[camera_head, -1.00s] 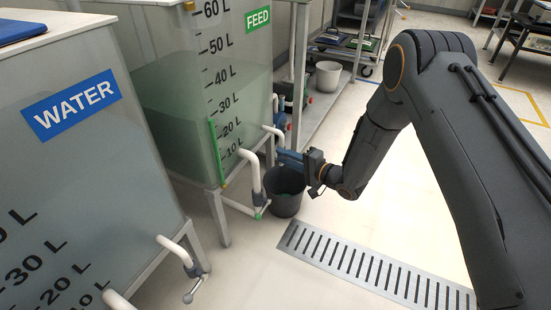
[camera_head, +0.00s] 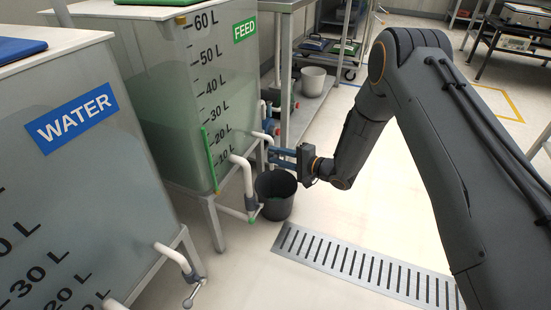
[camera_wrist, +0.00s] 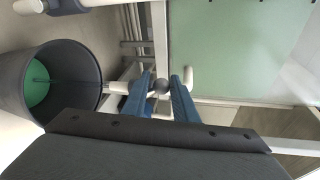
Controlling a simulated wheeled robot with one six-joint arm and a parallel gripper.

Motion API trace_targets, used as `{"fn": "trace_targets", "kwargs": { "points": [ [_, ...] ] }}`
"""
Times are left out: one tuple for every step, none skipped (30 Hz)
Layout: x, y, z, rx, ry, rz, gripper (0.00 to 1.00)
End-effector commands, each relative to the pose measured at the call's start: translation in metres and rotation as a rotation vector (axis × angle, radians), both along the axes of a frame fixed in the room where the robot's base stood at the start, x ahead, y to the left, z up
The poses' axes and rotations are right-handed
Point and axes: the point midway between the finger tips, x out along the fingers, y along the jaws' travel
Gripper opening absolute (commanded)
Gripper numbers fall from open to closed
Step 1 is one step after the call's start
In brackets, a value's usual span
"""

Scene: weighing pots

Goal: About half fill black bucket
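The black bucket (camera_head: 276,203) stands upright on the floor below the outlet of the FEED tank (camera_head: 170,95), which holds green liquid. In the wrist view the bucket (camera_wrist: 85,62) is at the left, with green liquid (camera_wrist: 37,85) low inside it. My gripper (camera_head: 272,155) is above the bucket's rear rim, beside the tank's outlet pipes. In the wrist view its blue fingers (camera_wrist: 164,82) are apart, with a grey rounded valve part (camera_wrist: 160,87) showing between them. Contact cannot be told.
The WATER tank (camera_head: 70,190) stands at the left, with its own outlet valve (camera_head: 192,280) low in front. A floor drain grate (camera_head: 365,267) lies in front of the bucket. A pale pot (camera_head: 313,80) stands on a shelf behind.

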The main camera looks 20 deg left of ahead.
Motion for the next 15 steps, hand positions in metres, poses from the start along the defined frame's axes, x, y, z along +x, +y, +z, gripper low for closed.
{"fn": "trace_targets", "kwargs": {
  "points": [
    [0.001, -0.001, 0.0, 0.0, -0.001, -0.001, 0.35],
    [0.0, 0.0, 0.0, 0.0, 0.0, 0.0, 0.37],
    [-0.001, 0.001, 0.0, 0.0, 0.001, 0.002, 0.37],
    [-0.002, 0.001, 0.0, 0.0, 0.002, 0.004, 0.37],
    [-0.002, 0.002, -0.001, 0.0, 0.002, 0.005, 0.37],
    [-0.003, 0.003, -0.001, -0.001, 0.003, 0.007, 0.37],
    [-0.004, 0.004, -0.001, -0.001, 0.003, 0.008, 0.37],
    [-0.004, 0.004, -0.001, 0.0, 0.003, 0.009, 0.37],
    [-0.005, 0.004, -0.001, -0.001, 0.005, 0.01, 0.37],
    [-0.005, 0.004, -0.001, -0.001, 0.005, 0.01, 0.37],
    [-0.005, 0.003, -0.001, -0.001, 0.005, 0.01, 0.37],
    [-0.007, 0.001, -0.001, -0.001, 0.006, 0.01, 0.37],
    [-0.008, -0.001, 0.0, -0.001, 0.006, 0.01, 0.37],
    [-0.009, -0.004, 0.001, -0.002, 0.006, 0.011, 0.37],
    [-0.011, -0.008, 0.002, -0.001, 0.006, 0.011, 0.37]
  ]
}}
